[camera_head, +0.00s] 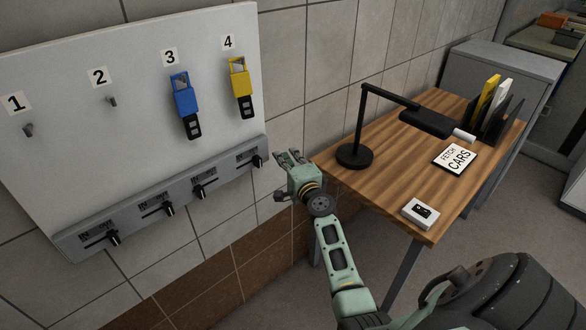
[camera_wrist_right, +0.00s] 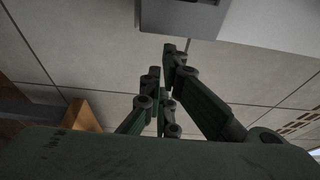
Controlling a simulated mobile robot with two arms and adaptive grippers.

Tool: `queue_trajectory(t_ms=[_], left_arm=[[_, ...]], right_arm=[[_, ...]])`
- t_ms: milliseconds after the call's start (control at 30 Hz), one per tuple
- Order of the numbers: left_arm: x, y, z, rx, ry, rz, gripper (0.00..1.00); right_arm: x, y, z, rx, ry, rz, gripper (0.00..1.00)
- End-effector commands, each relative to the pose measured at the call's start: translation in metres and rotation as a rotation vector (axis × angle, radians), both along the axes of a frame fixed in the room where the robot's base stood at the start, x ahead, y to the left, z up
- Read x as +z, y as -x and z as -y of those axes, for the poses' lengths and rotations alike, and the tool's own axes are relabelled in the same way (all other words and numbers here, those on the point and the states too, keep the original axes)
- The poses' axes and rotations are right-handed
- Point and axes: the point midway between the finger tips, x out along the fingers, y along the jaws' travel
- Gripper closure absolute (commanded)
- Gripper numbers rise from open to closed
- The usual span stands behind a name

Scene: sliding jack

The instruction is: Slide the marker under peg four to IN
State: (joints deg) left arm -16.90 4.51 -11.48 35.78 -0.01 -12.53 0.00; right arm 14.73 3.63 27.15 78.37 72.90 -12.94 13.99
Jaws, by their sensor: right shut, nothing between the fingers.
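The marker under peg four (camera_head: 257,161) is a small black slider at the right end of its slot in the grey rail (camera_head: 190,176). Its label is small; the right side appears to read OUT. Peg four holds a yellow key tag (camera_head: 240,80) below the number 4. My right gripper (camera_head: 288,156) is to the right of the marker, apart from it, shut and empty. Its fingers also show in the right wrist view (camera_wrist_right: 164,62), below a grey block that looks like the rail's end (camera_wrist_right: 183,14). My left gripper is not in view.
A blue key tag (camera_head: 185,100) hangs on peg three; pegs one and two are bare. Three other markers sit along the rail. A wooden desk (camera_head: 385,185) with a black lamp (camera_head: 354,154), a sign (camera_head: 455,158) and a cassette (camera_head: 420,213) stands right of my gripper.

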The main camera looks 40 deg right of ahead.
Motion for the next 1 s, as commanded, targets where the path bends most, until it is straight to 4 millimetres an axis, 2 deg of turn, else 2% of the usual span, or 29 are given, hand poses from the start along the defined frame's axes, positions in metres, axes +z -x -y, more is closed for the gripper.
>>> queue_trajectory(t_ms=[100, 300, 733, 1000], left_arm=[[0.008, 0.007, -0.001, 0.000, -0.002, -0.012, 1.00], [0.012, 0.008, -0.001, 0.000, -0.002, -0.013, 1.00], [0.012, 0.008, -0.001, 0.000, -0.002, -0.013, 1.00], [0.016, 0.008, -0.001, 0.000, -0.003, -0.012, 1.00]], right_arm=[[0.002, 0.000, -0.019, 0.001, -0.002, -0.001, 1.00], [0.000, 0.002, -0.037, 0.000, -0.001, -0.001, 1.00], [-0.001, 0.002, -0.042, 0.000, 0.001, -0.001, 1.00], [-0.001, 0.006, -0.089, 0.002, -0.001, -0.002, 1.00]])
